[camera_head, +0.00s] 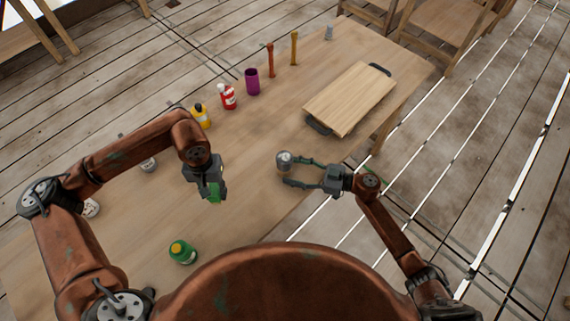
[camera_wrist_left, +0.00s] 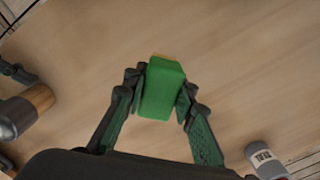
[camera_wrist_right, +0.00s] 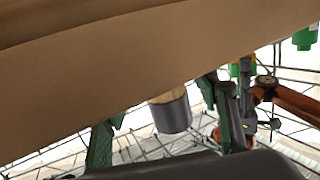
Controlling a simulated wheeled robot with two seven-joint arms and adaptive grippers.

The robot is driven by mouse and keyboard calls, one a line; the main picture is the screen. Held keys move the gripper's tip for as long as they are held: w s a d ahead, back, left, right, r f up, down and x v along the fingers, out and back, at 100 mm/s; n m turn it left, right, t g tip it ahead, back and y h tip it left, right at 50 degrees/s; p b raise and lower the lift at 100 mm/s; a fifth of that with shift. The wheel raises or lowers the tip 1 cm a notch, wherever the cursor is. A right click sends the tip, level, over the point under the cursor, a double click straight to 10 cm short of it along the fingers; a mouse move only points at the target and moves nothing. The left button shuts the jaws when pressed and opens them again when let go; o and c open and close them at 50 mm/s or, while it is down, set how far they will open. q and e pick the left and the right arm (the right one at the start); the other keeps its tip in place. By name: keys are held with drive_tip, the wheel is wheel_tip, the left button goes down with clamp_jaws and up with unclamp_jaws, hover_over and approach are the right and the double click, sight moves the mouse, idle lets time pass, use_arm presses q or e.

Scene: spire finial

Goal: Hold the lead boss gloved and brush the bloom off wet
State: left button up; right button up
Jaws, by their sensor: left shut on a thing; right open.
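My left gripper (camera_head: 212,196) is shut on a green block (camera_wrist_left: 162,88), held above the table (camera_head: 245,215); the block also shows in the head view (camera_head: 215,192). A short grey cylinder (camera_head: 284,162), perhaps the lead boss, is at the fingertips of my right gripper (camera_head: 288,172). My right gripper is open; I cannot tell whether a finger touches the cylinder. It also shows at the left of the left wrist view (camera_wrist_left: 14,116). No glove is recognisable.
A wooden board (camera_head: 348,98) with dark handles lies at the far right. A yellow bottle (camera_head: 201,117), red bottle (camera_head: 228,97), purple cup (camera_head: 252,82) and two upright sticks line the back. The table middle is clear.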

use_arm(q)
drive_tip(key=shift+s+r, duration=0.1)
drive_tip(key=shift+r, duration=0.35)
use_arm(e)
drive_tip(key=shift+w+a+r, duration=0.15)
drive_tip(key=shift+w+a, duration=0.05)
drive_tip(key=shift+a, duration=0.55)
drive_tip(key=shift+w+a, duration=0.15)
drive_tip(key=shift+a, duration=0.2)
drive_tip(key=shift+c, duration=0.6)
drive_tip(key=c, duration=0.7)
drive_tip(key=shift+o, duration=0.2)
use_arm(q)
drive_tip(key=shift+d, duration=0.1)
